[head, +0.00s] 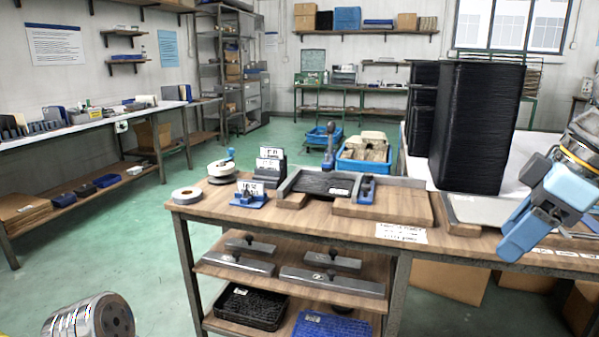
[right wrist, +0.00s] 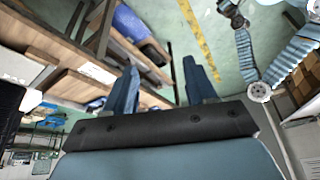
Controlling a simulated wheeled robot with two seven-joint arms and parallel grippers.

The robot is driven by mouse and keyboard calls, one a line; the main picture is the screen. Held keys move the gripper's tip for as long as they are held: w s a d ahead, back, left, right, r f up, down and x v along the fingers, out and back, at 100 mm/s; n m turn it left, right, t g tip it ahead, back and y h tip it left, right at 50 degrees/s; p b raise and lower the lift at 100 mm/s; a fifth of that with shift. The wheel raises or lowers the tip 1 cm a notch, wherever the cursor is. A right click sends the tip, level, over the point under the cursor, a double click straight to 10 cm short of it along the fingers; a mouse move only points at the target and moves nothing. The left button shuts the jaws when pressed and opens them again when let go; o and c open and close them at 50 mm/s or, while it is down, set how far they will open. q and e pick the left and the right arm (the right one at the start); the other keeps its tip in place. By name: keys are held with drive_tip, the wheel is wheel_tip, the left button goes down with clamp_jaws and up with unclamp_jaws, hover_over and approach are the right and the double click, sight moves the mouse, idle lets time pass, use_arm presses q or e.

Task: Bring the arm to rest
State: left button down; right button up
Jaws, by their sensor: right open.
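My right gripper (head: 516,236) is light blue and comes in from the right edge in the head view. It hangs in front of the right part of the wooden workbench (head: 470,240), apart from the tall black stack (head: 480,125). In the right wrist view my right gripper (right wrist: 162,82) has its two blue fingers spread wide, with nothing between them. My left gripper is out of the picture; only a metallic round part, probably of my left arm, shows at the lower left of the head view.
The bench holds a dark tray panel (head: 325,183) in a fixture, a tape roll (head: 187,194) and a blue holder (head: 250,199). Grey bars (head: 333,281) and a black bin (head: 250,306) fill its shelves. A blue crate (head: 364,165) stands behind. The green floor at left is clear.

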drive_tip(key=w+a+f+m, duration=0.2)
drive_tip(key=w+a+f, duration=0.2)
drive_tip(key=w+f, duration=0.85)
drive_tip(key=w+a+f+m+g, duration=0.1)
drive_tip(key=w+a+f, duration=0.15)
drive_tip(key=f, duration=0.85)
drive_tip(key=w+a+f+m, duration=0.1)
drive_tip(key=a+f+m, duration=0.15)
drive_tip(key=f, duration=0.85)
drive_tip(key=s+a+f+m+g, duration=0.1)
drive_tip(key=s+a+f, duration=0.25)
drive_tip(key=f, duration=0.65)
drive_tip(key=s+a+f+m, duration=0.2)
drive_tip(key=s+a+f, duration=0.15)
drive_tip(key=f, duration=0.65)
drive_tip(key=s+a+f+m, duration=0.1)
drive_tip(key=s+f, duration=0.3)
drive_tip(key=s, duration=0.3)
drive_tip(key=s+a+f+m, duration=0.2)
drive_tip(key=s+f, duration=0.3)
drive_tip(key=s, duration=0.3)
drive_tip(key=shift+f+y, duration=0.3)
